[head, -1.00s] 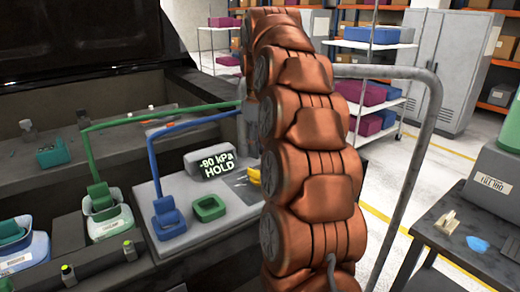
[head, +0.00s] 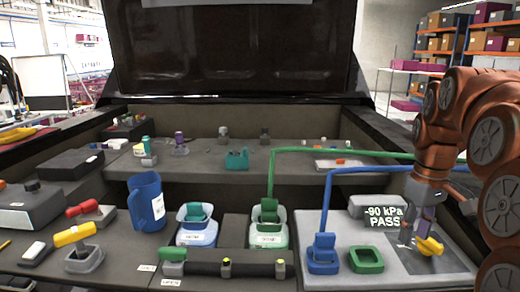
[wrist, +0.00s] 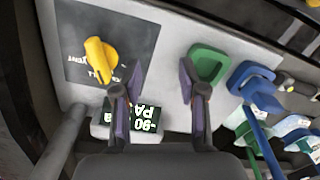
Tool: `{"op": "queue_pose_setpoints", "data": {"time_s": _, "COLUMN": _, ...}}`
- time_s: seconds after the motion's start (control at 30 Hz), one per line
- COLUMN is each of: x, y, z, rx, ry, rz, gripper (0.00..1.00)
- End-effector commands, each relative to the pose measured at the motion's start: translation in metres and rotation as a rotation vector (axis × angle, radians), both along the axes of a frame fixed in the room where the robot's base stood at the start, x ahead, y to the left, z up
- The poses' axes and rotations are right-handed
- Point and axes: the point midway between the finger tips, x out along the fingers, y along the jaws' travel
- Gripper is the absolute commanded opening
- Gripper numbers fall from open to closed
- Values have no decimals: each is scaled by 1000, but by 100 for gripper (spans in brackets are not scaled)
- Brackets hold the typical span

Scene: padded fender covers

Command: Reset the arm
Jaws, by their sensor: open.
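My copper-coloured arm comes in from the right in the head view, with my gripper (head: 412,222) low over the grey panel (head: 322,220). In the wrist view my gripper (wrist: 158,92) has its two purple-padded fingers apart, with nothing between them. A yellow knob (head: 430,246) sits on a dark plate on the panel, close to my gripper; it also shows in the wrist view (wrist: 98,58), left of the fingers. The display box (head: 384,215) reads "-90 kPa PASS" and is partly behind the left finger in the wrist view.
A green square ring (head: 366,260) and a blue fitting (head: 322,256) with a hose stand on the panel. Green and blue hoses (head: 340,153) run above it. Two labelled reservoirs (head: 197,228), a blue jug (head: 146,206) and yellow and red handles (head: 76,236) are further left.

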Motion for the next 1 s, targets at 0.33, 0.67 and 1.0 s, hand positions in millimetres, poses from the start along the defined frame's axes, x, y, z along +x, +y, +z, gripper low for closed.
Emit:
{"op": "queue_pose_setpoints", "data": {"time_s": 0.33, "x": -62, "y": 72, "z": -35, "rx": 0, "ry": 39, "rz": -39, "gripper": 42}}
{"op": "queue_pose_setpoints", "data": {"time_s": 0.67, "x": -136, "y": 120, "z": -79, "rx": -9, "ry": 79, "rz": -112, "gripper": 42}}
{"op": "queue_pose_setpoints", "data": {"time_s": 1.0, "x": -219, "y": 149, "z": -132, "rx": -26, "ry": 115, "rz": -219, "gripper": 42}}
